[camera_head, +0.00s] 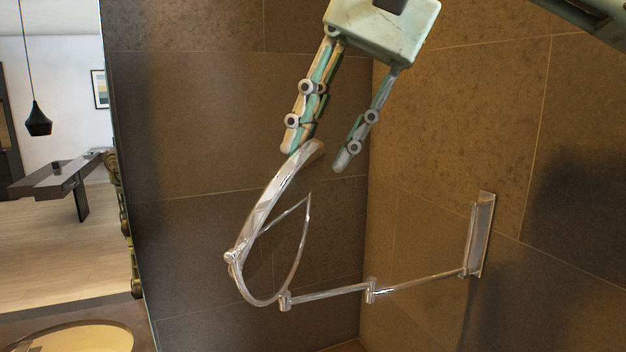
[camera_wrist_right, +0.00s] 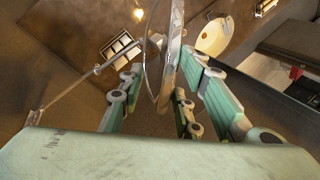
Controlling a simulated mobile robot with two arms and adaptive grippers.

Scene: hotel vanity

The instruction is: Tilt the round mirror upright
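The round mirror (camera_head: 265,205) has a shiny metal rim and shows nearly edge-on, tilted, in the head view. It hangs in a curved fork on a jointed chrome arm (camera_head: 330,293), fixed to a wall bracket (camera_head: 481,235) at the right. My right gripper (camera_head: 317,158) points down over the mirror's top edge. Its fingers are apart, with the rim's upper end between them, nearer the left fingers. I cannot tell whether they touch. In the right wrist view the mirror (camera_wrist_right: 172,60) stands between the spread fingers (camera_wrist_right: 160,95). My left gripper is not in view.
Brown tiled walls (camera_head: 220,100) meet in a corner behind the mirror. A round basin (camera_head: 80,341) is at the lower left. A large glass panel at the left shows a room with a dark table (camera_head: 65,172). The space between mirror and bracket is free above the arm.

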